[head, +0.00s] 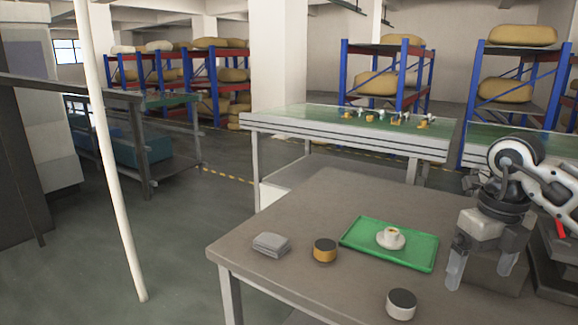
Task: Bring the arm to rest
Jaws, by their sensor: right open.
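My right gripper (481,268) is over the right part of the brown table (330,196), its fingers pointing down. The fingers are apart and nothing shows between them. It stands to the right of the green tray (359,230), with a gap between them. My right arm (538,178) comes in from the right edge. My left gripper is not in this view.
The tray bears a white cup on a saucer (391,242). An orange dark-topped jar (325,251), a white dark-topped jar (401,304) and a folded grey cloth (271,244) are on the table. A grey block (500,278) is behind the fingers. A white pole (112,170) stands left.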

